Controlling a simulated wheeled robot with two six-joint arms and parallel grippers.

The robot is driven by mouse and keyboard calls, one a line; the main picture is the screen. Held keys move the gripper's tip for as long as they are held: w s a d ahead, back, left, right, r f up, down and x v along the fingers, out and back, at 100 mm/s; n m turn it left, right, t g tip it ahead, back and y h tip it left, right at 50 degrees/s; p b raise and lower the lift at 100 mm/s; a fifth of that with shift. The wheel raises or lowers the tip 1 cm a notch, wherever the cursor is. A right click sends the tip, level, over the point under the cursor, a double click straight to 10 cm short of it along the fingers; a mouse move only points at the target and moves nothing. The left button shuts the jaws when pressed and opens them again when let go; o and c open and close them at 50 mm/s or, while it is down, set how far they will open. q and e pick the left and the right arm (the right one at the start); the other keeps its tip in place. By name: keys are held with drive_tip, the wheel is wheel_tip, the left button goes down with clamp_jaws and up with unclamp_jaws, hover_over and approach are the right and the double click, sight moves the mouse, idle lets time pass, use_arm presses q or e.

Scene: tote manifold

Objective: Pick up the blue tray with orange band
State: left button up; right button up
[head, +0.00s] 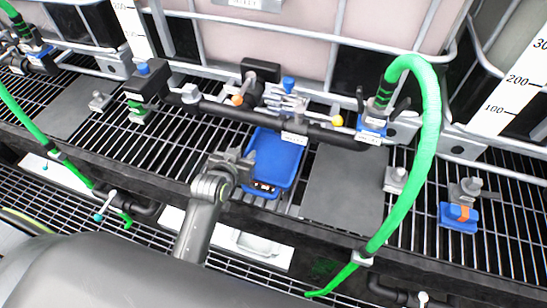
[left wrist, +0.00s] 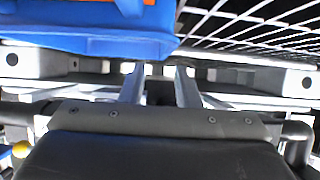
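A blue tray (head: 278,155) lies on the grated shelf at the centre of the head view, with a small dark label on its near edge. My left gripper (head: 240,160) is just left of it, open and apparently empty. In the left wrist view, the two fingers (left wrist: 158,85) stand apart, and a blue surface with some orange at its edge (left wrist: 80,35) is near them at upper left, probably the tray. A smaller blue piece with an orange band (head: 459,216) lies far right on the grating. My right gripper is not in view.
A dark pipe manifold with valves (head: 300,128) runs behind the tray, with a yellow knob at its right. A green hose (head: 425,150) arches to the right. A grey plate (head: 342,188) lies right of the tray. Large caged tanks stand at the back.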

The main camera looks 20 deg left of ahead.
sight(249, 149)
use_arm(q)
drive_tip(key=shift+a+f+x, duration=0.1)
drive_tip(key=shift+f+x, duration=0.05)
drive_tip(key=shift+x, duration=1.15)
drive_tip(key=shift+a+f+x, duration=0.15)
drive_tip(key=shift+x, duration=1.2)
drive_tip(key=shift+s, duration=0.15)
clamp_jaws()
drive_tip(key=shift+r, duration=0.1)
